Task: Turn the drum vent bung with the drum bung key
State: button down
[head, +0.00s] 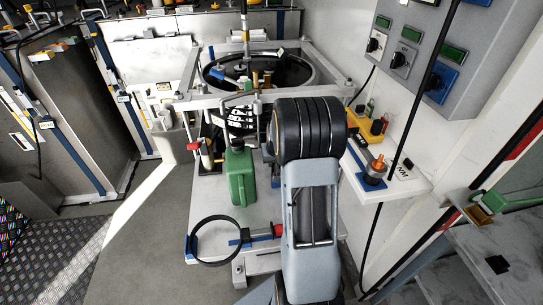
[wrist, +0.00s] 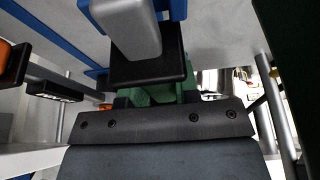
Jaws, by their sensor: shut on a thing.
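The drum (head: 313,72) stands in a grey frame at the back centre of the head view. Its round dark top has a black rim. Brass-coloured fittings show on or just in front of the top; I cannot tell which is the vent bung. In the wrist view my gripper (wrist: 148,88) is close to the camera, with a dark bolted plate below and a grey-and-black part above. It is shut on a green piece (wrist: 150,97), seemingly the drum bung key, mostly hidden. In the head view my arm hides the gripper.
A green can (head: 240,175) and a black ring (head: 191,246) are on the white platform before the drum. A side shelf (head: 412,186) holds a yellow item and an orange-topped knob. A control box (head: 420,50) is on the right wall. Open floor lies left.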

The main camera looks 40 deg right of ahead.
jog(key=shift+r+p, duration=2.25)
jog(key=shift+r, duration=1.35)
jog(key=shift+r, duration=0.1)
jog(key=shift+r+p, duration=1.7)
jog(key=shift+r, duration=0.7)
jog(key=shift+r+p, duration=1.3)
jog(key=shift+r, duration=0.7)
